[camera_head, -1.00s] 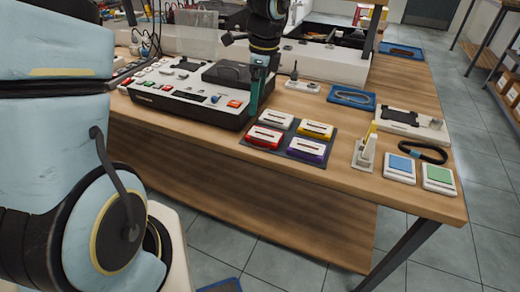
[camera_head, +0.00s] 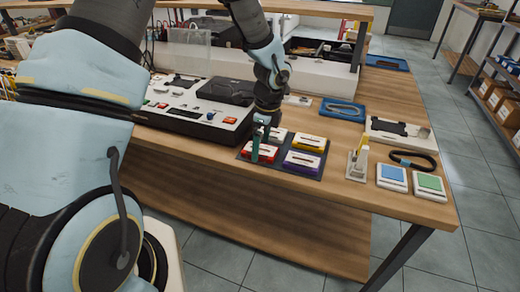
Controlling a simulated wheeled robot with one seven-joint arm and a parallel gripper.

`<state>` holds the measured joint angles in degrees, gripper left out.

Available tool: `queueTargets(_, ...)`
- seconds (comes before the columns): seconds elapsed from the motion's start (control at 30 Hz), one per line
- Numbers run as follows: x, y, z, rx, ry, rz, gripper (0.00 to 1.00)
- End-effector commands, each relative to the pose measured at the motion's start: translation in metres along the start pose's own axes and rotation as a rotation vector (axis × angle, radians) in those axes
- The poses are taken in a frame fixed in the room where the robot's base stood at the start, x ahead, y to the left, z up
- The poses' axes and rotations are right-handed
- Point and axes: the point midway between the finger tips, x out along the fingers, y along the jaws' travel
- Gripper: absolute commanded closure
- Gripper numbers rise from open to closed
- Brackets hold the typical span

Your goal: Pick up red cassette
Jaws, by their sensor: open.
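The red cassette (camera_head: 265,153) lies at the front left of a dark mat (camera_head: 285,162) on the wooden bench. A white cassette (camera_head: 276,136) lies behind it, a purple one (camera_head: 301,161) to its right, and a yellow one (camera_head: 308,142) at the back right of the mat. My gripper (camera_head: 258,150) points down at the red cassette's left part and hides some of it. The gripper is open. I cannot tell whether its fingers touch the cassette.
A black and white console (camera_head: 190,118) stands left of the mat. To the right are a small white stand (camera_head: 357,162), a blue pad (camera_head: 392,174), a green pad (camera_head: 430,183) and a black loop (camera_head: 413,160). A blue tray (camera_head: 343,107) lies behind the mat.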

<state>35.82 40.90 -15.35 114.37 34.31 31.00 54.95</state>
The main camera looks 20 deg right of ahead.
Motion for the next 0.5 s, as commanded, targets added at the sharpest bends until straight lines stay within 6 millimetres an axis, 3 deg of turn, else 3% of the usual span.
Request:
queueTargets(0.33, 0.0083, -0.0002, 0.0001, 0.001, 0.0, -0.001, 0.01)
queueTargets(0.5, 0.0081, -0.0002, 0.0001, 0.001, 0.0, -0.001, 0.2)
